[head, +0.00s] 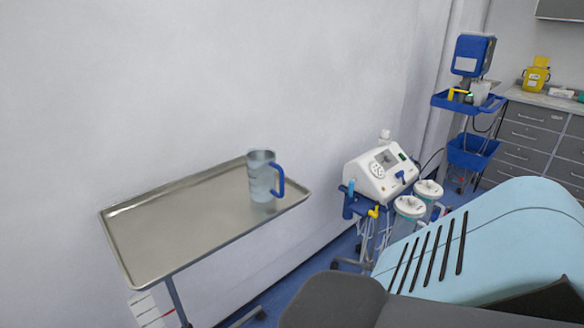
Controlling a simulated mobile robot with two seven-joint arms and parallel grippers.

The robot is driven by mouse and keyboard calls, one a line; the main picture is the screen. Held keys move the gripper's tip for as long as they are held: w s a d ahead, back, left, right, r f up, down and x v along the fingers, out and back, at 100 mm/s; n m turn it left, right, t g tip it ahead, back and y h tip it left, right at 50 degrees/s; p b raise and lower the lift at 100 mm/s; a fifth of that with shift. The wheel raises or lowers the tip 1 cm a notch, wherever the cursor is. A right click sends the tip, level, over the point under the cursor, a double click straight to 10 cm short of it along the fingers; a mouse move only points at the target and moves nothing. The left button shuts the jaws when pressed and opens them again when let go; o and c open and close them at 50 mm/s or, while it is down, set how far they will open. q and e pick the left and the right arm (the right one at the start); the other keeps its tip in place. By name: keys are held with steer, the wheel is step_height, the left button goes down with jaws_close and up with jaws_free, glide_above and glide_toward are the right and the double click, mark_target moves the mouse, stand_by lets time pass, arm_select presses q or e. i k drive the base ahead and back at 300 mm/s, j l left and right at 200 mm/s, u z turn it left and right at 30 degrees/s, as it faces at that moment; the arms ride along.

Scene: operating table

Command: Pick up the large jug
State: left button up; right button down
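The large jug (261,178) is clear, bluish and upright, with a blue handle on its right side. Neither of my grippers shows in the head view.
The rest of the tray is bare. A white wall runs behind it. Right of it stand a white medical device (380,172) on a cart and lidded canisters (409,207). A light blue padded surface (490,240) and a dark grey shape (335,300) fill the lower right. Grey drawers (530,135) stand far back.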

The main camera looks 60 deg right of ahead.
mark_target(262, 166)
steer(key=z, duration=1.35)
steer(key=i+l+z, duration=0.15)
steer(key=i, duration=0.4)
steer(key=u, duration=2.9)
steer(key=z, duration=1)
